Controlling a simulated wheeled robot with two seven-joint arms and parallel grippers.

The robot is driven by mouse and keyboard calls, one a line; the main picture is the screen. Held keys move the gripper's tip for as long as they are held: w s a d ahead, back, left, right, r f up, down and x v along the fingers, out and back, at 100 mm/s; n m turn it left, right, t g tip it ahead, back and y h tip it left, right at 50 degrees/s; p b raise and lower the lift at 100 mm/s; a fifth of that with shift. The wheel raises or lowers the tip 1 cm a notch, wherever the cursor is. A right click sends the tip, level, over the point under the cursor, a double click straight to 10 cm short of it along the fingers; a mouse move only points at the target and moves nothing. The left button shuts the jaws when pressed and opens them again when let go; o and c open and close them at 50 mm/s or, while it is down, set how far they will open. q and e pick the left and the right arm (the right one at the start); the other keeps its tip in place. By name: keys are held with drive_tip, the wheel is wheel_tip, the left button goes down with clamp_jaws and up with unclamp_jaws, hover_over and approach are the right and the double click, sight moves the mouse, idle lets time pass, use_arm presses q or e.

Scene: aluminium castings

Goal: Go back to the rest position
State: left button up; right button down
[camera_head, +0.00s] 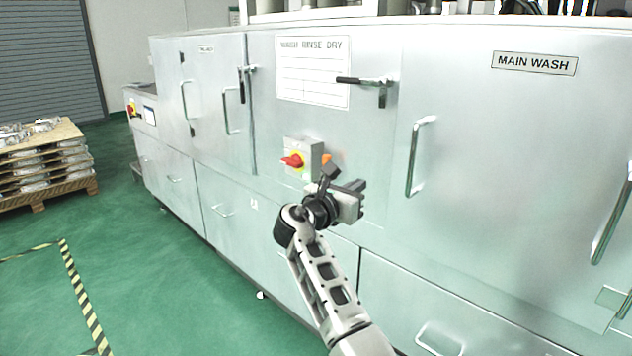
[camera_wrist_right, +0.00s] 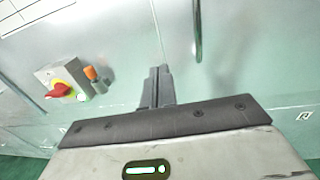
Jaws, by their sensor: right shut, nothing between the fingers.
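My right gripper (camera_head: 361,190) is raised in front of the washing machine's front panel, just right of and below the switch box in the head view. Its fingers are shut with nothing between them; they also show in the right wrist view (camera_wrist_right: 158,86). The switch box (camera_head: 303,157) carries a red rotary switch (camera_head: 291,161) on a yellow plate, and it shows at the left of the wrist view (camera_wrist_right: 62,83). My left gripper is not in view.
The washing machine (camera_head: 500,140) fills the right, with protruding door handles (camera_head: 417,157) and a black-gripped lever (camera_head: 365,82). A pallet stack (camera_head: 42,165) of castings stands at far left. Green floor (camera_head: 150,270) is open at left, with striped tape (camera_head: 82,290).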

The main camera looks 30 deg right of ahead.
drive_tip(key=shift+f, duration=0.1)
drive_tip(key=s+a+f+m+t+y, duration=0.1)
drive_tip(key=s+a+f+m+y, duration=0.15)
drive_tip(key=f, duration=0.55)
drive_tip(key=s+a+f+m+t+y, duration=0.2)
drive_tip(key=s+a+f+y, duration=0.2)
drive_tip(key=f, duration=0.5)
drive_tip(key=s+a+f+m+t+y, duration=0.15)
drive_tip(key=s+a+f+y, duration=0.25)
drive_tip(key=f, duration=0.4)
drive_tip(key=s+a+f+m+y, duration=0.2)
drive_tip(key=s+a+m+y, duration=0.2)
drive_tip(key=s+a+m, duration=0.3)
drive_tip(key=s+a+f+m+g+y, duration=0.1)
drive_tip(key=s+a+f+m+y, duration=0.2)
drive_tip(key=s, duration=1)
drive_tip(key=a+m+y, duration=0.2)
drive_tip(key=a+m, duration=0.1)
drive_tip(key=m, duration=0.1)
drive_tip(key=shift+a, duration=0.4)
drive_tip(key=shift+g, duration=0.25)
